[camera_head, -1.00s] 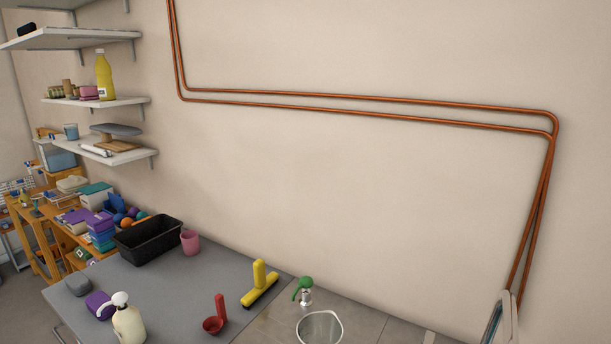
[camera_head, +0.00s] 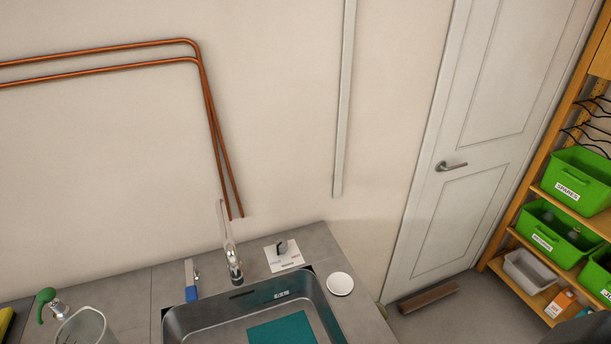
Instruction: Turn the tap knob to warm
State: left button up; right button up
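The tap (camera_head: 233,259) is a tall, shiny spout standing at the back rim of the metal sink (camera_head: 333,308). To its right, a white plate (camera_head: 291,262) lies on the grey counter and carries a small dark and grey knob (camera_head: 281,247). The plate has small printed marks that are too small to read, so I cannot tell which setting the knob points to. Neither of my grippers is in view.
A teal sheet (camera_head: 282,331) lies in the sink. A white round dish (camera_head: 340,284) stands right of it, a blue-handled item (camera_head: 191,279) left of it. A clear container (camera_head: 84,328) and green-topped dispenser (camera_head: 46,296) stand further left. A door (camera_head: 470,130) and shelf are right.

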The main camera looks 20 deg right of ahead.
aim_at(281, 243)
jog(key=z, duration=0.35)
jog(key=i+j+z, duration=0.25)
jog(key=i+j, duration=0.85)
jog(key=i, duration=0.15)
